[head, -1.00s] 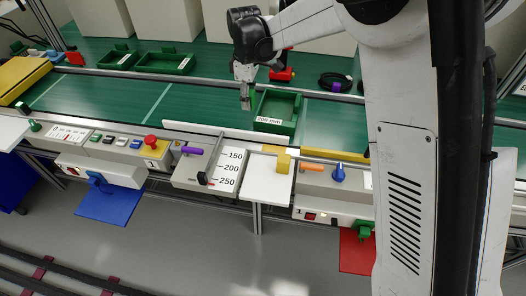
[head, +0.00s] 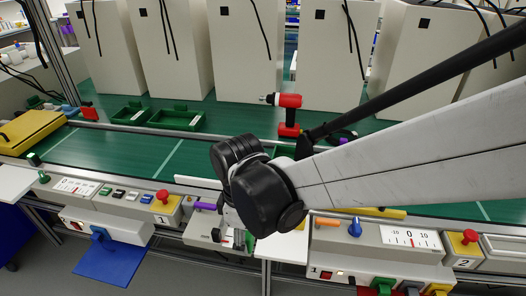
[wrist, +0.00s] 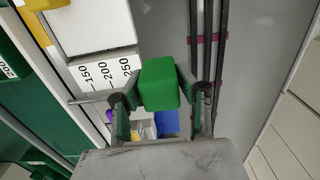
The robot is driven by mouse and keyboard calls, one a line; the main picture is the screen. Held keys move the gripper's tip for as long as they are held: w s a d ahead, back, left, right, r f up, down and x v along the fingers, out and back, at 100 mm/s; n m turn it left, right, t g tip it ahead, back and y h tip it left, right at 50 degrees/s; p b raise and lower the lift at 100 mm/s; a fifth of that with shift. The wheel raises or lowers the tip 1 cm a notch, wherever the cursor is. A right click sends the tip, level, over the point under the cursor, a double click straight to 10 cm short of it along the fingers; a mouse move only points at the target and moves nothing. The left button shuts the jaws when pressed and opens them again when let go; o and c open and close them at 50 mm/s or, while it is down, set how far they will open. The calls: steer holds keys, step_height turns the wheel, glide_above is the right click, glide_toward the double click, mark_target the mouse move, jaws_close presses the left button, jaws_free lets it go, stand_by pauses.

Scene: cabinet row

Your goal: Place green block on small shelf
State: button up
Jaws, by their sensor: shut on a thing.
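The green block (wrist: 158,84) is between the two fingers of my gripper (wrist: 161,92) in the wrist view, and the gripper is shut on it. In that view the block is over the grey floor, beside the 150–200–250 scale panel (wrist: 105,72). A white plate (wrist: 95,25), which looks like the small shelf, lies beyond the scale in the wrist view.
A yellow piece (wrist: 37,27) is at the plate's edge. A red button (head: 162,196), an orange handle (head: 327,222) and a blue knob (head: 355,228) stand along the console. A blue plate (head: 113,262) juts out below. A red drill (head: 289,108) stands behind the green conveyor (head: 110,155).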

steer(key=shift+s+d+f, duration=0.15)
steer(key=shift+s, duration=0.1)
steer(key=b, duration=0.2)
glide_above(271, 240)
step_height(271, 240, down, 7)
steer(key=shift+r, duration=0.1)
steer(key=shift+f+b, duration=0.45)
steer(key=shift+f, duration=1.6)
steer(key=shift+f, duration=0.1)
steer(key=o, duration=1.2)
